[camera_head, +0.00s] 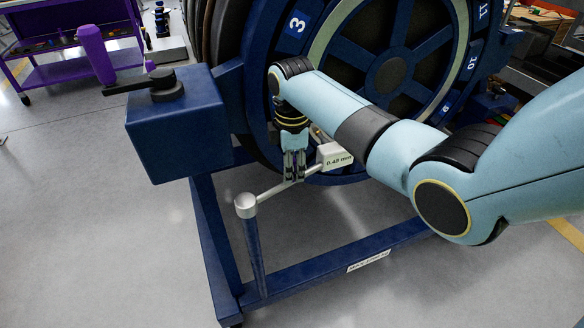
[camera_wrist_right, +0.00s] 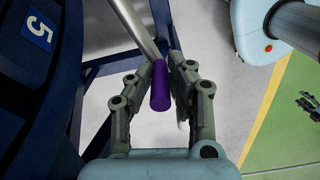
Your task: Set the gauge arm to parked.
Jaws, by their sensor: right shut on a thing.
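The gauge arm (camera_head: 272,193) is a pale silver bar on a round pivot cap (camera_head: 246,205) atop a blue post. It runs up and right to a white block marked 0.48 mm (camera_head: 336,157), in front of the blue fan ring. My right gripper (camera_head: 294,178) points down at the bar. In the right wrist view its fingers (camera_wrist_right: 158,75) are shut on a purple grip (camera_wrist_right: 159,88) on a silver rod. The purple grip is hidden in the head view. Dark fingers at the right wrist view's right edge (camera_wrist_right: 309,103) look like my left gripper, too small to read.
A blue box (camera_head: 178,130) with a black crank and purple handle (camera_head: 95,52) stands left of the ring. The blue stand's lower rail (camera_head: 335,262) crosses in front. A purple cart (camera_head: 75,65) is at the back left. The grey floor at left is clear.

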